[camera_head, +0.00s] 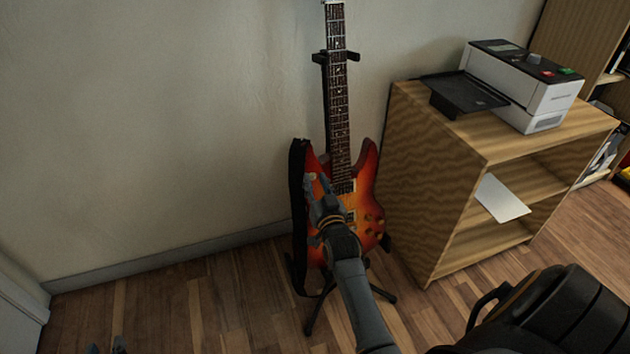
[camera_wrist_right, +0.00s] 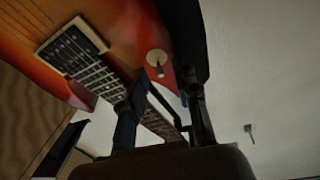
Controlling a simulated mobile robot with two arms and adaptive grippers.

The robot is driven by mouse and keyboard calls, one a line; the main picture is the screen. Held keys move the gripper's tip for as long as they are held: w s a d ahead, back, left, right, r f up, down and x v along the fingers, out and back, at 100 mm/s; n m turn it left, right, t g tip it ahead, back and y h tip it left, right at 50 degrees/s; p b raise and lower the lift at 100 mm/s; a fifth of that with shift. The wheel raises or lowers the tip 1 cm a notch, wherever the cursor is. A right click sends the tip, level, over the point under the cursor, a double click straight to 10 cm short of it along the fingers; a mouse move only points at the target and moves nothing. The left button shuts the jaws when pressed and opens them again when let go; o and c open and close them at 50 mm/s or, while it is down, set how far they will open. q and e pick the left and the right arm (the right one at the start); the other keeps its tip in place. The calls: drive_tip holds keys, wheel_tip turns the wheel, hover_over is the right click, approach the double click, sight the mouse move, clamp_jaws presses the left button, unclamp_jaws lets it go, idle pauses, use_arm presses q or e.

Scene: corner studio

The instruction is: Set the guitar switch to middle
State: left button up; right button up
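A red-orange sunburst electric guitar (camera_head: 367,180) stands upright on a black stand against the wall. My right gripper (camera_head: 315,188) is at the upper left of its body and hides part of it. In the right wrist view, the guitar (camera_wrist_right: 115,22) fills the upper left. The switch (camera_wrist_right: 160,70) is a small lever on a round cream plate, just beyond my right fingertips. The right gripper (camera_wrist_right: 167,95) is open, with a gap between its fingers and nothing held. I cannot tell which position the switch is in. My left gripper (camera_head: 106,347) shows only its fingertips, apart and empty, at the bottom left.
A wooden shelf unit (camera_head: 430,190) with a printer (camera_head: 525,85) on top stands right of the guitar. The guitar stand's black legs (camera_head: 318,312) spread on the floor. The wooden floor (camera_head: 200,300) left of the guitar is clear.

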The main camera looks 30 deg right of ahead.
clamp_jaws()
